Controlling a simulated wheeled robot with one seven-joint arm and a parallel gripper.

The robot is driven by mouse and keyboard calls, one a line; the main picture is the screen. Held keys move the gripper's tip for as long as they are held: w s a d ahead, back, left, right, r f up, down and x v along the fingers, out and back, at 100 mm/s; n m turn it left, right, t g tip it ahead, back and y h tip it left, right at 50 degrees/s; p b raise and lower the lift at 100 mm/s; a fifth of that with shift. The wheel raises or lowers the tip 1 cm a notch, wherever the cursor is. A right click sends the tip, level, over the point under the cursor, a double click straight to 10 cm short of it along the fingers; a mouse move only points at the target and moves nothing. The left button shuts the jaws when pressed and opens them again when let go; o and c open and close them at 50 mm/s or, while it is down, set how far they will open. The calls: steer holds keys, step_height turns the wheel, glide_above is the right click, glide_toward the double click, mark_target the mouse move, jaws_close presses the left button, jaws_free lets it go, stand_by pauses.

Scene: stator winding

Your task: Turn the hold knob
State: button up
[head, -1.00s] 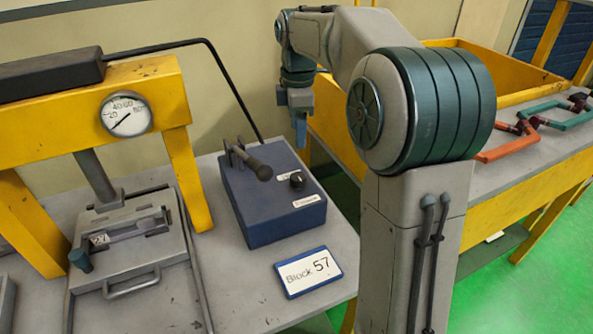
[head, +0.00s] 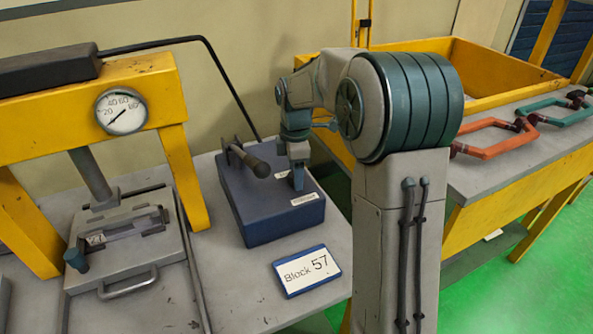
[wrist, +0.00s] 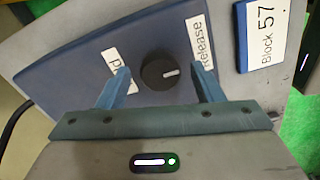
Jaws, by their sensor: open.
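The hold knob (wrist: 159,72) is a round black knob with a white pointer mark, on top of the blue control box (head: 263,222). In the wrist view its mark points right, toward the "Release" label (wrist: 201,42). A partly covered label ending in "d" (wrist: 111,62) is on its left. My gripper (wrist: 160,85) is open, with one finger on each side of the knob and a gap to both. In the head view my gripper (head: 298,178) is low over the box and hides the knob.
A black-handled lever (head: 257,166) stands on the box, left of my gripper. The "Block 57" sign (head: 307,272) lies in front of the box. A yellow press with a gauge (head: 122,112) stands at left. Orange and teal coils (head: 490,147) lie on the right bench.

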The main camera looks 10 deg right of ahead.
steer(key=c, duration=1)
steer(key=shift+o, duration=0.2)
